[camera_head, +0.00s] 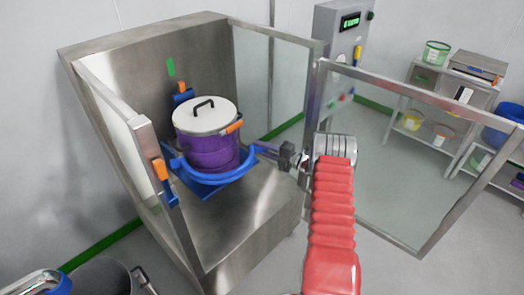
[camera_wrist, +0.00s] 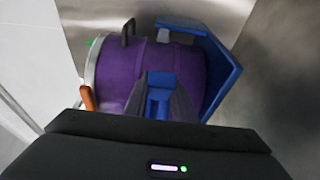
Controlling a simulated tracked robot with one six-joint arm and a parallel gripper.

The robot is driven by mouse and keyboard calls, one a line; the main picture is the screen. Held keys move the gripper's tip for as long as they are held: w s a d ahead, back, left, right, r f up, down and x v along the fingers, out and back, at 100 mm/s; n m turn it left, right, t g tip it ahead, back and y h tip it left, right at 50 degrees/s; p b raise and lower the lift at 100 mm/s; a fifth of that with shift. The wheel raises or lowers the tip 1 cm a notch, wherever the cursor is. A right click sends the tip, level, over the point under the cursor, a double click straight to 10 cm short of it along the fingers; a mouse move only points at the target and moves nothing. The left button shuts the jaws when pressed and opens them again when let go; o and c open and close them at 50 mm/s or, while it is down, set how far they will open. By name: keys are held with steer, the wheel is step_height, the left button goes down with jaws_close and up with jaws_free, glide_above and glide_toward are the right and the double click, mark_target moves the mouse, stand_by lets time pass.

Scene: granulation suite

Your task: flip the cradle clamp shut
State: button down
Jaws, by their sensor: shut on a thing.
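A purple drum (camera_head: 208,150) with a pale lid and dark handle stands upright in the steel cabinet. A blue cradle (camera_head: 207,186) lies under and around its lower part, with a curved blue band (camera_head: 224,177) across the front. Which part of the blue is the clamp I cannot fully tell. My gripper (camera_head: 258,148) is at the right end of the band, beside the drum. In the wrist view, my gripper (camera_wrist: 160,92) is shut on a blue block (camera_wrist: 158,98), seemingly part of the clamp, in front of the purple drum wall (camera_wrist: 115,72).
The glass door (camera_head: 395,150) stands open to the right, close to my red-sleeved arm. An orange-handled latch (camera_head: 160,170) is on the cabinet's left front post. A control box (camera_head: 340,50) stands behind. Shelves (camera_head: 440,110) with tubs are at far right. A steel vessel (camera_head: 95,278) is at front left.

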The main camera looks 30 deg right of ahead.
steer(key=shift+s+a+f, duration=0.1)
steer(key=shift+a+f, duration=0.05)
steer(key=shift+f, duration=0.1)
steer(key=c, duration=1.8)
jaws_free()
steer(key=shift+o, duration=1.1)
steer(key=shift+r, duration=0.1)
steer(key=shift+s+d, duration=0.1)
steer(key=shift+d, duration=0.15)
steer(key=v, duration=0.7)
steer(key=shift+s, duration=0.15)
steer(key=shift+c, duration=0.4)
